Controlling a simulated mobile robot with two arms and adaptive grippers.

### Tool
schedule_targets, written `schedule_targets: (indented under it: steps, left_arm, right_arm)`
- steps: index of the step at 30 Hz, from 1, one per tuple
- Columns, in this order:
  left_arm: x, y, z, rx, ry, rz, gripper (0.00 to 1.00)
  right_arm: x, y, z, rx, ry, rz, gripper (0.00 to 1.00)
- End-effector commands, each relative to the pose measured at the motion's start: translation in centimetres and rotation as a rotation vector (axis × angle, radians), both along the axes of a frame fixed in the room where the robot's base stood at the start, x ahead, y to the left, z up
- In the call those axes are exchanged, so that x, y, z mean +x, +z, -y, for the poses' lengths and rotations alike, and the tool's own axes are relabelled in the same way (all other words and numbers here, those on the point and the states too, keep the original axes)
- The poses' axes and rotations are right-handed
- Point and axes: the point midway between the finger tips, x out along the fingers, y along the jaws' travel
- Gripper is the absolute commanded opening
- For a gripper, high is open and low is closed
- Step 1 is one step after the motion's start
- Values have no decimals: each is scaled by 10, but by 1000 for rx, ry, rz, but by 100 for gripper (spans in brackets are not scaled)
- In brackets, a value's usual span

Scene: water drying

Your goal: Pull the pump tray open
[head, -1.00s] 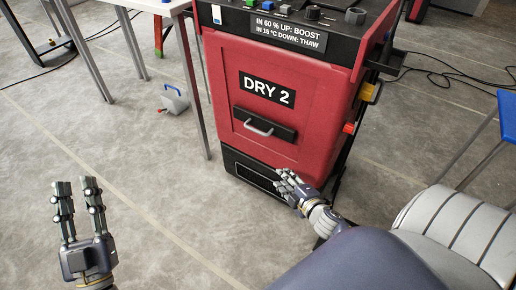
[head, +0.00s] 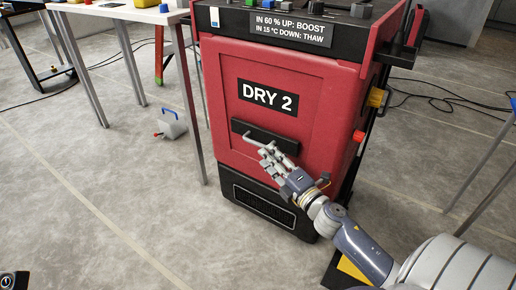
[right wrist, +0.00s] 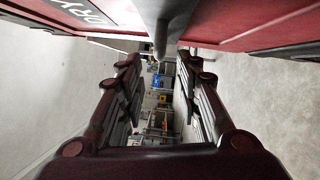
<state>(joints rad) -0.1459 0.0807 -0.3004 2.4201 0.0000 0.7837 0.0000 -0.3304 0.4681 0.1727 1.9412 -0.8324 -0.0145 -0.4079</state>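The red dryer (head: 290,110) labelled DRY 2 stands upright with its front facing me. A grey bar handle (head: 252,137) on a black backing plate (head: 240,127) crosses its front panel, which looks flush. Below is a black base section with a grille (head: 262,205). Which part is called the pump tray is not marked. My right gripper (head: 268,157) is open at the handle's right end. In the right wrist view, a grey bar (right wrist: 160,35) lies between and beyond its spread fingers; contact is unclear. Only a bit of my left gripper (head: 12,281) shows at the lower left corner.
A white table (head: 120,12) stands left of the dryer, with a small grey container (head: 172,125) on the floor near its legs. A yellow part (head: 377,97) and a red part (head: 359,136) stick out from the dryer's right side. The floor in front is clear.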

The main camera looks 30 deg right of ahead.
Motion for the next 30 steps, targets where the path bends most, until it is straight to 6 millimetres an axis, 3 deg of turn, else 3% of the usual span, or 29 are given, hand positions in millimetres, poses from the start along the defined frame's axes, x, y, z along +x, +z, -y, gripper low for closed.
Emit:
schedule_targets:
  steps: [6, 12, 26, 27, 30]
  left_arm:
    - [0, 1, 0, 1, 2, 20, 31]
    - [1, 3, 1, 4, 2, 28, 31]
    - [0, 5, 2, 5, 1, 36, 31]
    - [0, 5, 2, 5, 1, 36, 31]
    - [0, 5, 2, 4, 1, 37, 31]
  right_arm:
    - [36, 2, 0, -4, 1, 2, 31]
    - [57, 3, 0, 0, 0, 1, 31]
    - [67, 4, 0, 0, -1, -2, 31]
    - [66, 4, 0, 0, -1, -2, 29]
    - [66, 4, 0, 0, -1, -2, 6]
